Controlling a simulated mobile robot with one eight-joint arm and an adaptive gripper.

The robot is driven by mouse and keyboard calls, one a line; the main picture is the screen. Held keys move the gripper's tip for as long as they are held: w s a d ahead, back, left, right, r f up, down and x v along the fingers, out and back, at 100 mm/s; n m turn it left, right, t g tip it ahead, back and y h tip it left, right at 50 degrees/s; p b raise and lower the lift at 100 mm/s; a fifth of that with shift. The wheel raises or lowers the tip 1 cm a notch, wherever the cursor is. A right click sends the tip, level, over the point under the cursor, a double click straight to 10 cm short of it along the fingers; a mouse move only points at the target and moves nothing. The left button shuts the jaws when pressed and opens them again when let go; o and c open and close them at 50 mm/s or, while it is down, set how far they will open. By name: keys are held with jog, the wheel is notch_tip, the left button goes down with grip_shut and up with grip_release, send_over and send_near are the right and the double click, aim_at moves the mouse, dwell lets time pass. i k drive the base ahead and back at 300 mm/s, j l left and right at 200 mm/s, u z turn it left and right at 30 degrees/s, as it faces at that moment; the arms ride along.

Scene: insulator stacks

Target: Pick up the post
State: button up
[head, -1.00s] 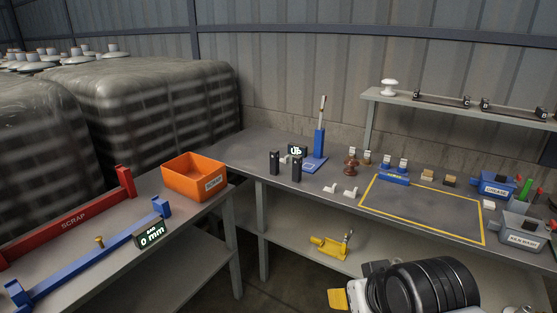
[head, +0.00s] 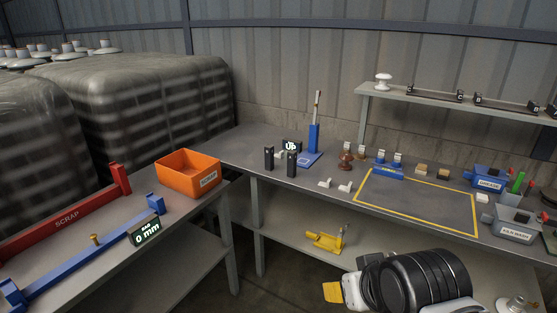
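No single thing is marked as the post. A small brown ribbed insulator (head: 345,160) stands upright on the far bench, and a white insulator (head: 383,81) stands on the shelf above. Two short black uprights (head: 268,158) stand near a small dark display, beside a blue stand (head: 314,138) with a thin upright rod. My arm shows at the lower right as a black ribbed body with white parts. A yellow pad (head: 332,292) sits at its left end, apart from the bench objects. Whether my gripper is open or shut does not show.
An orange bin (head: 188,175) stands on the left bench near a blue gauge bar (head: 85,258) and a red scrap rail (head: 65,216). A yellow-outlined area (head: 420,205) on the far bench is clear. A yellow tool (head: 325,240) lies on the lower shelf. Labelled grey and blue boxes stand at right.

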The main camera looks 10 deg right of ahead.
aim_at(269, 150)
jog(key=i+j+z, duration=0.65)
jog(key=i+j, duration=0.15)
